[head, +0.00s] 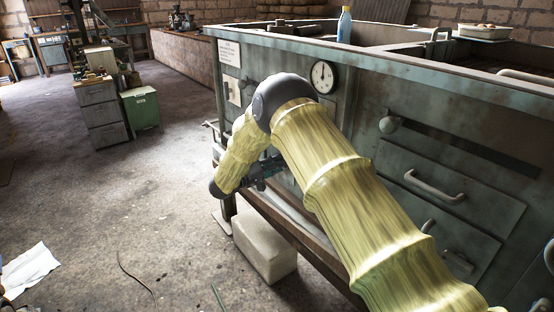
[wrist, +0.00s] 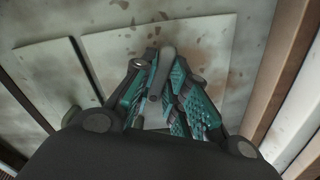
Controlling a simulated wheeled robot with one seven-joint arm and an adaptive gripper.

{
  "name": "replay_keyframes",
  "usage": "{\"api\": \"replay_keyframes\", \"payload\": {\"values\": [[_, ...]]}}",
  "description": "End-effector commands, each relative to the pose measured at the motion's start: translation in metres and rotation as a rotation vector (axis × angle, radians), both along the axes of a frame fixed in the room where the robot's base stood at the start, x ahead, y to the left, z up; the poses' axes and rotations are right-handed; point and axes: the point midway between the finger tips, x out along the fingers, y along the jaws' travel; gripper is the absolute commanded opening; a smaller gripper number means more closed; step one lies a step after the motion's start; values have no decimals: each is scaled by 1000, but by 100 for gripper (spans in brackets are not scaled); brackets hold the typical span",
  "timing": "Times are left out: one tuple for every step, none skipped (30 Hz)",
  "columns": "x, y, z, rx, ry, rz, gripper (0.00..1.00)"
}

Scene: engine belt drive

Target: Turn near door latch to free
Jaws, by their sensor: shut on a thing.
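The lever stands close to upright in that view, tilted slightly. In the head view my gripper (head: 262,172) is low against the front of the green-grey cabinet (head: 450,125). There my yellow-sleeved arm covers much of the cabinet front, and I cannot make out the latch.
A round gauge (head: 322,77) and a handle (head: 434,187) are on the cabinet front. A ledge (head: 290,215) runs below my gripper, with a pale block (head: 264,246) on the floor. Floor to the left is mostly open. A brown strip (wrist: 275,70) borders the panel.

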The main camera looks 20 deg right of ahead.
Motion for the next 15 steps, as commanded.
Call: {"api": "replay_keyframes", "payload": {"values": [[0, 0, 3, 16, -39, 1, 0], [0, 0, 2, 26, -65, 1, 0], [0, 0, 2, 38, -102, 0, 0], [0, 0, 2, 48, -128, 0, 0], [0, 0, 2, 57, -155, 0, 0], [0, 0, 2, 71, -191, 0, 0], [0, 0, 2, 80, -219, 0, 0], [0, 0, 2, 89, -245, 0, 0], [0, 0, 2, 102, -282, 0, 0], [0, 0, 1, 112, -308, 0, 0], [0, 0, 1, 122, -336, 0, 0], [0, 0, 1, 136, -371, 0, 0], [0, 0, 1, 146, -397, -1, 0], [0, 0, 1, 156, -424, -1, 0], [0, 0, 0, 169, -460, -1, 0]]}}
